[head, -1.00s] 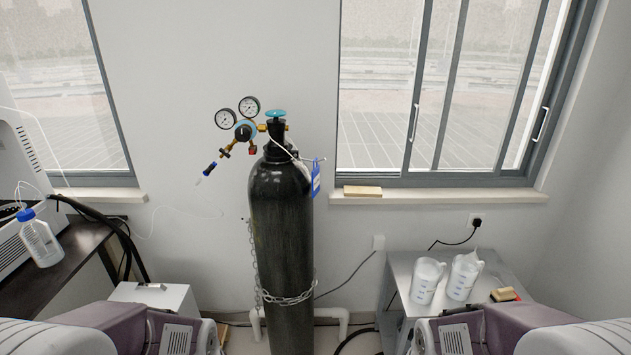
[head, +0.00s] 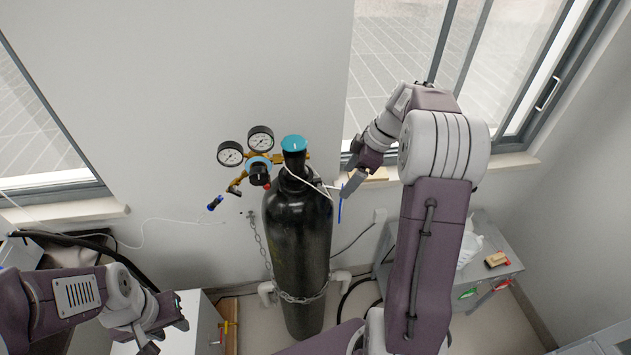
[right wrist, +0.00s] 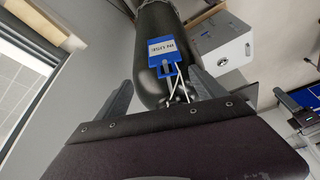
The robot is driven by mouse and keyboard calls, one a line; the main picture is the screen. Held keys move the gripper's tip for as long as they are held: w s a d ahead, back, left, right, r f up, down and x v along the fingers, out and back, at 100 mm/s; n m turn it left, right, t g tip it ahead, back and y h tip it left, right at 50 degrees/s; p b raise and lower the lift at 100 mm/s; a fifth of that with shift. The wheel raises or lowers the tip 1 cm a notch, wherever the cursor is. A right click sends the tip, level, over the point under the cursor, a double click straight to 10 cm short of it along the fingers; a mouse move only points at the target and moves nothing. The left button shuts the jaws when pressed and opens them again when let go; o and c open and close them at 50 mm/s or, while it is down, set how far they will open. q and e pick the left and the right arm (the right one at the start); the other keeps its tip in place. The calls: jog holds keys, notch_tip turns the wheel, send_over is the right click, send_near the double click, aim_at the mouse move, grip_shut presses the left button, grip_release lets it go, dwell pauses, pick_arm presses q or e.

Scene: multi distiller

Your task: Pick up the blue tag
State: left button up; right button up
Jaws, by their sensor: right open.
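The blue tag (head: 340,208) hangs on a white cord at the neck of the black gas cylinder (head: 298,235), seen nearly edge-on in the head view. My right gripper (head: 352,184) is at the tag's upper right in the head view. In the wrist view its open fingers (right wrist: 160,92) stand on either side of the tag and cord, not closed on them. My left gripper (head: 168,336) is low at the left, open and empty.
Two pressure gauges (head: 245,146) and a blue knob (head: 294,143) top the cylinder. A chain (head: 298,298) holds it near the wall. A grey side table (head: 497,258) stands at right, partly behind my right arm. A white box (head: 196,318) is at lower left.

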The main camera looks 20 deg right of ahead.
aim_at(341, 199)
jog(key=f+p, duration=0.2)
jog(key=f, duration=0.1)
jog(key=a+f+p, duration=0.1)
jog(key=shift+s+a+f, duration=0.1)
jog(key=shift+s+f, duration=0.15)
jog(key=p+x, duration=0.1)
jog(key=x, duration=0.2)
jog(key=shift+s+f, duration=0.15)
jog(key=shift+f, duration=0.2)
jog(key=shift+s, duration=0.15)
jog(key=shift+w+f, duration=0.1)
jog(key=shift+w, duration=0.15)
jog(key=c, duration=1.4)
pick_arm(q)
jog(key=r, duration=0.1)
jog(key=s+r, duration=0.1)
jog(key=r, duration=0.2)
jog(key=shift+s+d+r, duration=0.3)
jog(key=shift+s, duration=0.05)
pick_arm(e)
jog(key=shift+s, duration=0.1)
